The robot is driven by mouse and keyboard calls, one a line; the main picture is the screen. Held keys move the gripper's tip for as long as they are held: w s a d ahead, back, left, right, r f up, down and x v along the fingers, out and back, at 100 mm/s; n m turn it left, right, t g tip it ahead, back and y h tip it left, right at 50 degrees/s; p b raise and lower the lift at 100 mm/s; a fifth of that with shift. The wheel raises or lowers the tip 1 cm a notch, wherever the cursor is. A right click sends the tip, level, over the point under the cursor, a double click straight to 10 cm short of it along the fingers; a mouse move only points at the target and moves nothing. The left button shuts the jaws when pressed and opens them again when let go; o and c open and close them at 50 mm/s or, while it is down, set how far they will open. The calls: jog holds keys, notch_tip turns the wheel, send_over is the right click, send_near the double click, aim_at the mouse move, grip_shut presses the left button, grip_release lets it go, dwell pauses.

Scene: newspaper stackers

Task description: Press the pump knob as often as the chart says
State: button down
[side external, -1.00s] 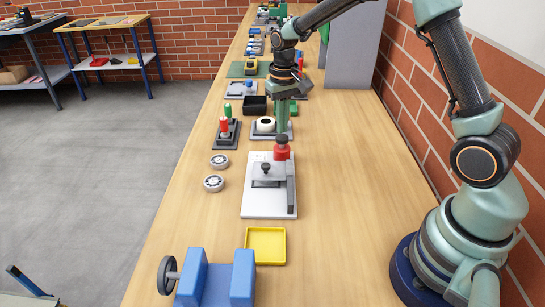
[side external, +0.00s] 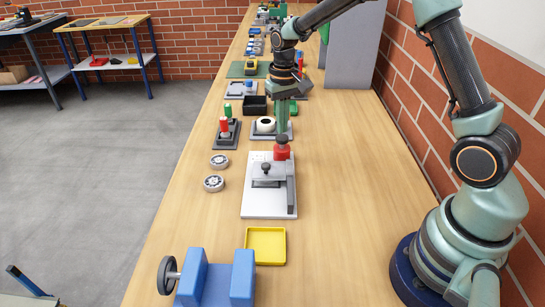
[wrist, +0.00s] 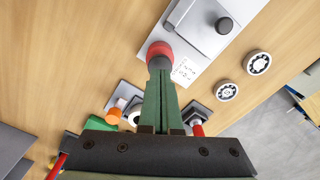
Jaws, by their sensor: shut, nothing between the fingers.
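The pump is a red cylinder (side external: 282,153) with a dark round knob (side external: 282,140) on top. It stands at the far end of a white plate (side external: 262,211). In the wrist view the dark knob (wrist: 159,62) lies right at my fingertips, with the red body (wrist: 157,48) around it. Small dark marks, perhaps the chart (wrist: 184,70), show on the white plate beside it; they are too small to read. My gripper (side external: 282,132) is shut and empty, its green fingers pointing down over the knob. I cannot tell whether the tips touch it.
A grey clamp with a black knob (side external: 265,167) sits on the same plate. Two round metal parts (side external: 214,183) lie to its left. A yellow tray (side external: 265,245) and a blue vise (side external: 215,280) are nearer. A white roll (side external: 265,125) stands behind. The bench right of the plate is clear.

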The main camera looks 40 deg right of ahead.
jog(key=shift+f, duration=1.4)
jog(key=shift+r, duration=3.25)
jog(key=shift+s+r, duration=0.1)
jog(key=shift+r, duration=0.2)
jog(key=s+a+r+n+t, duration=0.1)
jog(key=s+a+r+t, duration=0.1)
jog(key=s+r, duration=0.3)
jog(key=s+a+r+n+t, duration=0.2)
jog(key=s+r, duration=0.3)
jog(key=s, duration=0.7)
jog(key=shift+s+r+t, duration=0.35)
jog(key=shift+s+t, duration=0.05)
jog(key=shift+t, duration=0.4)
